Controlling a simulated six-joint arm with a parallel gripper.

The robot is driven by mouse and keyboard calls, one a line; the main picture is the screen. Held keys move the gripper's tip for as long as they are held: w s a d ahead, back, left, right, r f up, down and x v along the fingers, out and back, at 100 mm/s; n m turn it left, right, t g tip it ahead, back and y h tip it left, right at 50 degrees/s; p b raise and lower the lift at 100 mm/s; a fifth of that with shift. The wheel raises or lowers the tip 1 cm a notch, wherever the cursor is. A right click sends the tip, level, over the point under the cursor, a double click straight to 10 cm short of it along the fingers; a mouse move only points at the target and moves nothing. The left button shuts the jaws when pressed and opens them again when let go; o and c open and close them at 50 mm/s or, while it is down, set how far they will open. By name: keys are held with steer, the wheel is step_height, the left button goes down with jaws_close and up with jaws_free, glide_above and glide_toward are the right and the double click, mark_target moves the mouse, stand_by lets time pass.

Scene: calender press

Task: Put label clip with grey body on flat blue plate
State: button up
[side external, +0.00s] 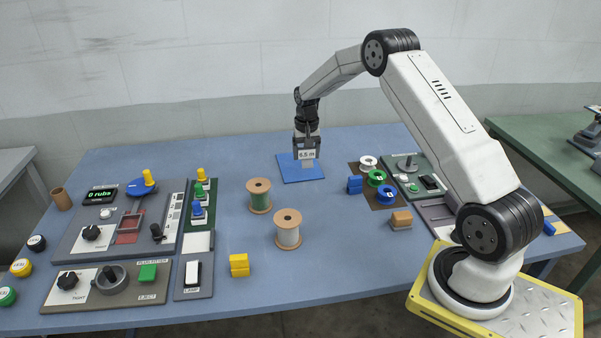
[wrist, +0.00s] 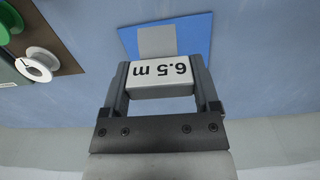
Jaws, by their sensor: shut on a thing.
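My gripper (side external: 306,148) is shut on a label clip (side external: 306,155) with a white face reading "6.5 m". In the wrist view the clip (wrist: 160,78) sits between the two fingers of my gripper (wrist: 163,85), its body grey at the edges. The flat blue plate (side external: 287,171) lies on the table under my gripper. In the wrist view the blue plate (wrist: 196,35) extends behind the clip, with a grey patch (wrist: 157,40) on it. The clip is over the plate; I cannot tell whether it touches it.
Two thread spools (side external: 259,196) stand in front of the plate. Control panels (side external: 110,225) fill the left side.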

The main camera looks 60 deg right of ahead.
mark_target(303, 156)
steer(key=shift+w+d+f, duration=0.2)
steer(key=shift+w+f, duration=0.2)
steer(key=shift+f, duration=0.15)
steer(key=shift+w+d+f, duration=0.15)
steer(key=shift+w+f, duration=0.25)
steer(key=shift+f, duration=0.1)
steer(key=shift+w+f, duration=0.15)
steer(key=shift+f, duration=0.05)
steer(key=shift+w+d+f, duration=0.1)
steer(key=shift+f, duration=1.5)
steer(key=shift+f, duration=0.1)
steer(key=o, duration=1)
steer(key=shift+o, duration=0.2)
step_height(303, 156, up, 12)
steer(key=shift+r, duration=0.1)
